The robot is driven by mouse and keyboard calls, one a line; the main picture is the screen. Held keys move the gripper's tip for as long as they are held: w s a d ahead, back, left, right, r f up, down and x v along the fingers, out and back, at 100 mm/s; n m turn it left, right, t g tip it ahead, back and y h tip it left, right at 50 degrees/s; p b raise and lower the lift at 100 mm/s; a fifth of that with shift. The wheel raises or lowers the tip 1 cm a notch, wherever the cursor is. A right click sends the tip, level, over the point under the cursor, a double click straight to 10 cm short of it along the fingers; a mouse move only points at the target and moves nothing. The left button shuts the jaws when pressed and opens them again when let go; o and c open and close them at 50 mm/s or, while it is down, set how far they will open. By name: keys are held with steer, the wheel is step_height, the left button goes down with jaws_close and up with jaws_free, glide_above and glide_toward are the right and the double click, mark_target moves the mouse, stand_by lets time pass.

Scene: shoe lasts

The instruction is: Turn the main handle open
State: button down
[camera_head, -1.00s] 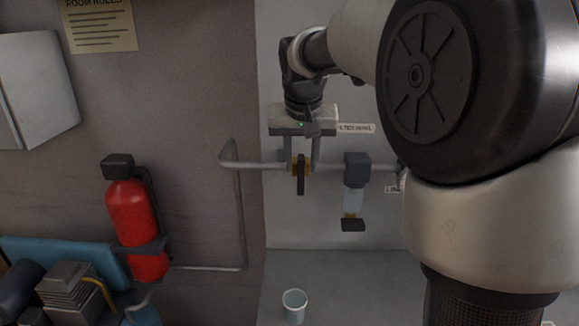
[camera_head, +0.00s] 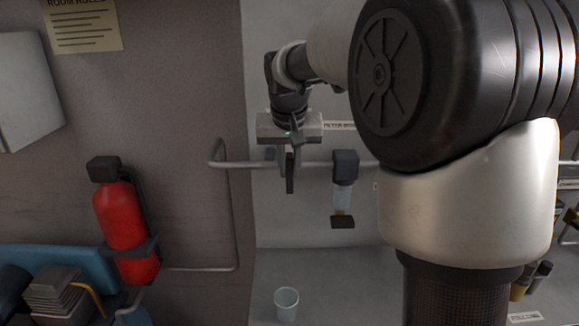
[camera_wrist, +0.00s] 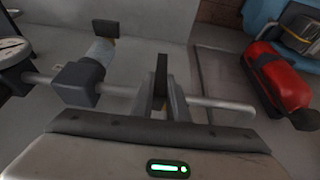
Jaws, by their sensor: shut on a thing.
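The main handle is a dark lever (camera_head: 290,184) on the grey pipe along the wall. It hangs down below the pipe, at right angles to it. My gripper (camera_head: 290,160) reaches down from above and is shut on the handle's upper part. The wrist view shows the dark lever (camera_wrist: 160,77) standing between the two grey fingers of my gripper (camera_wrist: 161,104). The fingers and palm hide most of the valve body.
A dark filter head with a clear bowl (camera_head: 344,195) hangs from the pipe just right of the handle. A cup (camera_head: 286,303) stands below on the grey surface. A red extinguisher-like cylinder (camera_head: 122,225) is on the left. My arm covers much of the right side.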

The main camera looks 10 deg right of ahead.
steer(key=shift+w+a+f+n+g+h+b, duration=0.15)
steer(key=shift+a+f+n+h+b, duration=0.45)
steer(key=shift+h, duration=2.15)
steer(key=shift+a+f+n+g+h+b, duration=0.3)
steer(key=shift+n+h, duration=0.55)
steer(key=shift+h, duration=1.95)
steer(key=shift+w+a+f+n+g+h+b, duration=0.1)
steer(key=shift+a+f+n+h+b, duration=0.4)
steer(key=shift+h, duration=2.25)
steer(key=shift+d+r+n, duration=0.2)
steer(key=shift+d+n, duration=0.1)
steer(key=shift+n, duration=0.05)
steer(key=c, duration=1.7)
jaws_free()
steer(key=shift+a, duration=0.1)
